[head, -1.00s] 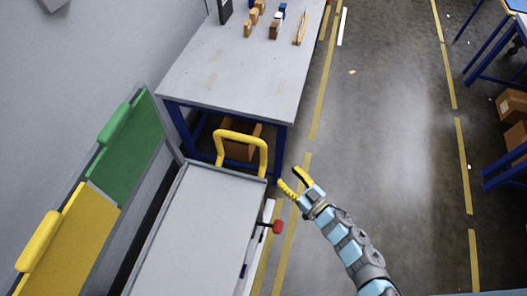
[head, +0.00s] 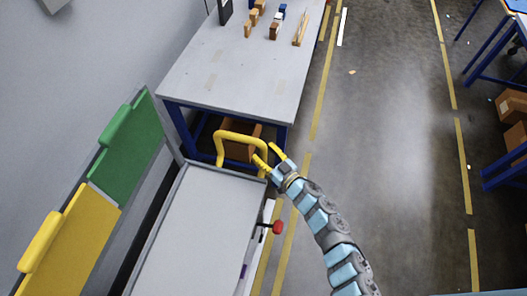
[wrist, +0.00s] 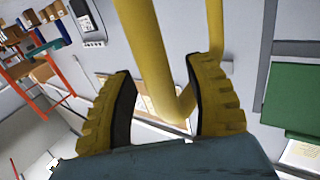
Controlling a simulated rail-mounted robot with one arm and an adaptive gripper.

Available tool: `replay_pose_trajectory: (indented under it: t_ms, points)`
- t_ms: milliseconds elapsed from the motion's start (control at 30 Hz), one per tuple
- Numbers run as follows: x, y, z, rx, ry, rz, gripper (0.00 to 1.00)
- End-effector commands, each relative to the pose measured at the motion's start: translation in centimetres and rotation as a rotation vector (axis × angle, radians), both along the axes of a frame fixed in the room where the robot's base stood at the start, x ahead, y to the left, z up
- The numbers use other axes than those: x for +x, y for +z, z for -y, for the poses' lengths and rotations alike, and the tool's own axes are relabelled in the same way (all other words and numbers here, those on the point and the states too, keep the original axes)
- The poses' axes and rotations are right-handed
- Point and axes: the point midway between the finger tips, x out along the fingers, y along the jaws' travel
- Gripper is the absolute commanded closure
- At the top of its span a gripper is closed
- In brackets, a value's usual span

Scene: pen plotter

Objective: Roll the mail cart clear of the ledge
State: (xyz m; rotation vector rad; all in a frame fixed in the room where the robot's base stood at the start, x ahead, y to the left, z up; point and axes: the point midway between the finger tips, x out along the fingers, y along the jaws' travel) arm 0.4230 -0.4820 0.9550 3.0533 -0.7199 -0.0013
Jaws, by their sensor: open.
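A yellow looped handle (head: 238,137) stands at the far end of a grey, rimmed flat top (head: 198,225) in the head view. I cannot tell for sure whether this flat top is the mail cart's body or a separate thing. My gripper (head: 268,154) is open at the handle's right-hand upright. In the wrist view the handle's yellow bar (wrist: 150,60) runs down between the two open fingers of my gripper (wrist: 160,105). Gaps show between the bar and the fingers, so it is not clasped. No part named as a ledge can be made out with certainty.
A grey table (head: 240,75) with blue legs and small blocks stands beyond the handle, with a brown box (head: 233,147) beneath. A red knob (head: 277,227) juts from the flat top's right side. Green (head: 125,150) and yellow (head: 68,238) panels line the left.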

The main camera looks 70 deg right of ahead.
Motion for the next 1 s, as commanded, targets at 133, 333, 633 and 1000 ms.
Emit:
replay_pose_trajectory:
  t_ms: [133,333,633,1000]
  points:
    - [0.2,0.0,0.1,0.000,0.000,0.000,0.46]
    - [0.2,0.0,0.1,0.000,0.000,0.000,0.49]
    - [0.2,0.0,0.1,0.000,0.000,0.000,1.00]
    - [0.4,0.0,1.8,-0.002,-0.001,-0.001,1.00]
